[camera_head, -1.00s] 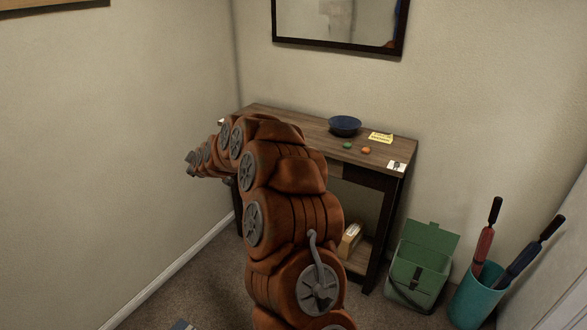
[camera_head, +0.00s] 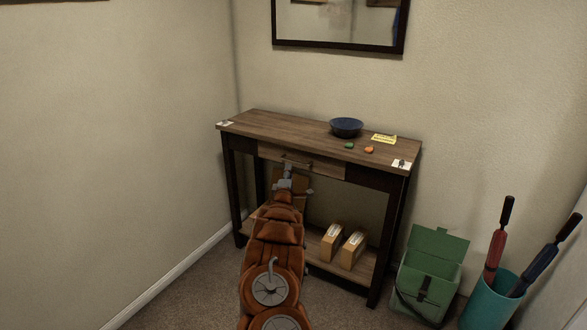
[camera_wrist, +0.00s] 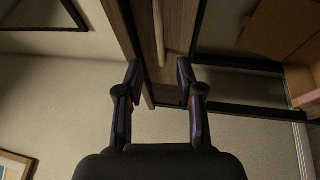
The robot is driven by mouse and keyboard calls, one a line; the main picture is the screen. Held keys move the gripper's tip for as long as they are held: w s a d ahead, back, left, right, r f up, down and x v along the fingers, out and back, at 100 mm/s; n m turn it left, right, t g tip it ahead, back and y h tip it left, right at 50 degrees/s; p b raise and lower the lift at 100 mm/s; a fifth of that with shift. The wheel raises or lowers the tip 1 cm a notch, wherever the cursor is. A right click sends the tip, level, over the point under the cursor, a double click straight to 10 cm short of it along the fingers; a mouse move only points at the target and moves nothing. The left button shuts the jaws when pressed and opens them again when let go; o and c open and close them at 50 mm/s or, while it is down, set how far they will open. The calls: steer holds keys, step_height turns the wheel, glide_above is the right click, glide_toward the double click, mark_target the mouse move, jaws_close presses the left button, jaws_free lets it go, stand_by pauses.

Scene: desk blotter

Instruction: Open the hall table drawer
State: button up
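The hall table (camera_head: 290,126) is dark-framed with a brown wood top. Its drawer (camera_head: 330,168) has a lighter wood front under the top and looks flush, with a bar handle (camera_head: 297,161) on it. My gripper (camera_head: 287,172) is just in front of the drawer front, near the handle. In the wrist view my gripper (camera_wrist: 159,68) is open, its two fingers apart with nothing between them touching. The handle shows there as a pale bar (camera_wrist: 159,30), lined up between the fingertips in the picture. I cannot tell how far beyond them it is.
On the tabletop are a blue bowl (camera_head: 346,127), a yellow note (camera_head: 384,139), and small green (camera_head: 349,145) and orange (camera_head: 369,150) items. Two boxes (camera_head: 331,242) are on the lower shelf.

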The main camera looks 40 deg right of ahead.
mark_target(293, 162)
steer(key=shift+s+d+b+x, duration=0.1)
steer(key=shift+b+x, duration=0.1)
steer(key=shift+x, duration=1.1)
steer(key=shift+s+d+b+x, duration=0.1)
steer(key=shift+s+b+x, duration=0.1)
steer(key=shift+x, duration=1.1)
steer(key=shift+s+d+b+x, duration=0.1)
steer(key=shift+b+x, duration=0.1)
steer(key=shift+x, duration=1.1)
jaws_close()
